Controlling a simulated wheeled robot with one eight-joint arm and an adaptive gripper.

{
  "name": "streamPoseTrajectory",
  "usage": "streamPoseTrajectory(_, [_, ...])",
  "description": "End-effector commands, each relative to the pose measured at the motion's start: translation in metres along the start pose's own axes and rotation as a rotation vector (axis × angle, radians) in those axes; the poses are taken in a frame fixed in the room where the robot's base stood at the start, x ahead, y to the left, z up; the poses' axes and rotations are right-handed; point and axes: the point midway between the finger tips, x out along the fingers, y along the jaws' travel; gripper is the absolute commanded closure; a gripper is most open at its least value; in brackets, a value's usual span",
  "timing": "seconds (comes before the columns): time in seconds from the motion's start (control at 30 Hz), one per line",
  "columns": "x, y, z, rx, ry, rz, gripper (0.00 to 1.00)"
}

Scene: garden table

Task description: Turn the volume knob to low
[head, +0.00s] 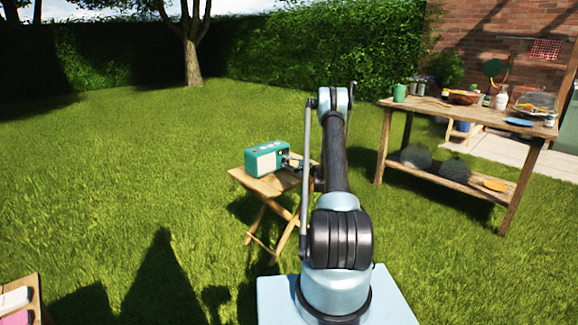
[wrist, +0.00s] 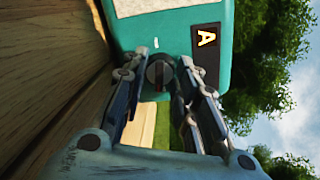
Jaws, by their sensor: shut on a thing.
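A teal radio (head: 266,159) with a pale front panel stands on a small wooden folding table (head: 277,186) in the head view. In the wrist view the teal radio (wrist: 186,50) fills the upper middle, turned on its side in the picture. Its dark round volume knob (wrist: 159,73) sits between my gripper's fingertips, with a small white mark beside it. My gripper (wrist: 160,76) is shut on the knob. In the head view my gripper is small and partly hidden by my arm.
A long wooden table (head: 455,106) with pots, jars and dishes stands at the right, with a lower shelf. Another wooden surface (head: 30,285) shows at the lower left corner. Open grass (head: 120,160) lies around the folding table.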

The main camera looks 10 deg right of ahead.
Motion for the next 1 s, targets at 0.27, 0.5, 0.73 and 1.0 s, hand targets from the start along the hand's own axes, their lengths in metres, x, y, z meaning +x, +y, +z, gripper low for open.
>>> streamPoseTrajectory(0.27, [0.0002,0.0012,-0.0001,-0.099,0.007,0.004,0.97])
streamPoseTrajectory(0.5, [0.0003,0.0015,0.0002,-0.122,0.008,0.004,0.97])
streamPoseTrajectory(0.73, [0.0004,0.0017,0.0005,-0.123,0.008,0.005,0.97])
streamPoseTrajectory(1.0, [0.0004,0.0013,0.0008,-0.121,0.007,0.004,0.52])
